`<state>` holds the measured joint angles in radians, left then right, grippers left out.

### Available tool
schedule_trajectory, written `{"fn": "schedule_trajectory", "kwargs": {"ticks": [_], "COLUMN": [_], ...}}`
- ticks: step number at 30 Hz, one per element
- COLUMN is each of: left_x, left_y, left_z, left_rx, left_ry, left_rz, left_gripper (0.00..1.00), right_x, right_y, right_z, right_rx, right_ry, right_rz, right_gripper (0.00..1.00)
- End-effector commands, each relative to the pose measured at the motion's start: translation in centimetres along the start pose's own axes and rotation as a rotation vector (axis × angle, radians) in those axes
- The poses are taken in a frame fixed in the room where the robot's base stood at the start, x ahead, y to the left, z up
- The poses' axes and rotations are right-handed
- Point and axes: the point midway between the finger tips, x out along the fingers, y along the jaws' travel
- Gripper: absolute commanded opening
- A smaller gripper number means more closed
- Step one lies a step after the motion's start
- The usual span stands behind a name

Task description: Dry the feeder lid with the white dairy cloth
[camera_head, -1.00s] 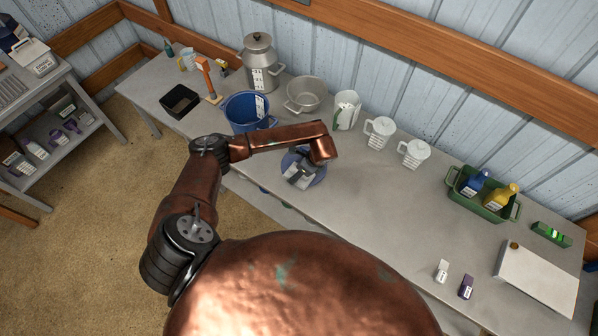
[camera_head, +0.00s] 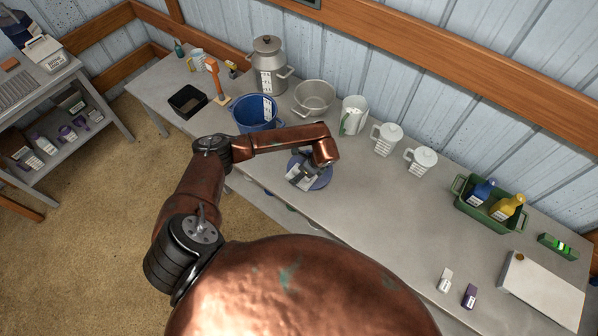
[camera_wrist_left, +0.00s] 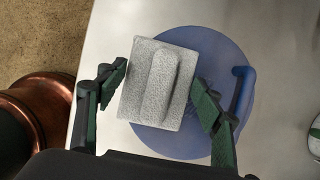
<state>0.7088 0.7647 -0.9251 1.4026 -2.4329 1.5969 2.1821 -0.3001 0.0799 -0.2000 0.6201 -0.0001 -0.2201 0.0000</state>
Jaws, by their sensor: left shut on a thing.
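The feeder lid (camera_head: 323,179) is a round blue disc on the grey table, in front of the blue bucket. In the left wrist view the lid (camera_wrist_left: 226,58) lies under the cloth, with a blue handle at its right. The dairy cloth (camera_wrist_left: 165,105) is a pale grey-white square with a raised ridge along its middle. My left gripper (camera_wrist_left: 158,78) is shut on the cloth, a finger on either side, and holds it over the lid's left part. I cannot tell whether cloth and lid touch. In the head view my left gripper (camera_head: 302,177) is over the lid. My right gripper is not in view.
The blue bucket (camera_head: 250,118), metal pot (camera_head: 314,96), milk can (camera_head: 268,75) and white jugs (camera_head: 386,138) stand behind the lid. A green crate (camera_head: 478,214) with bottles is at the right. The table (camera_head: 400,215) is clear between lid and crate.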

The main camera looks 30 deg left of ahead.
Motion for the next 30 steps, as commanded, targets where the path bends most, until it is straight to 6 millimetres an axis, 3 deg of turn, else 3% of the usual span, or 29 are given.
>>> {"fn": "schedule_trajectory", "kwargs": {"ticks": [16, 30], "left_x": [-1.0, -0.1], "left_y": [0.1, 0.1], "left_z": [-2.2, -0.5], "left_rx": [0.002, 0.001], "left_ry": [0.002, 0.001], "left_rz": [0.001, 0.001], "left_gripper": [0.42, 0.42], "right_x": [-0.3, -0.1], "right_y": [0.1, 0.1], "right_z": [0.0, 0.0], "right_rx": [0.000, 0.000], "right_ry": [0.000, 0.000], "right_rz": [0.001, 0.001], "right_gripper": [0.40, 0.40]}}
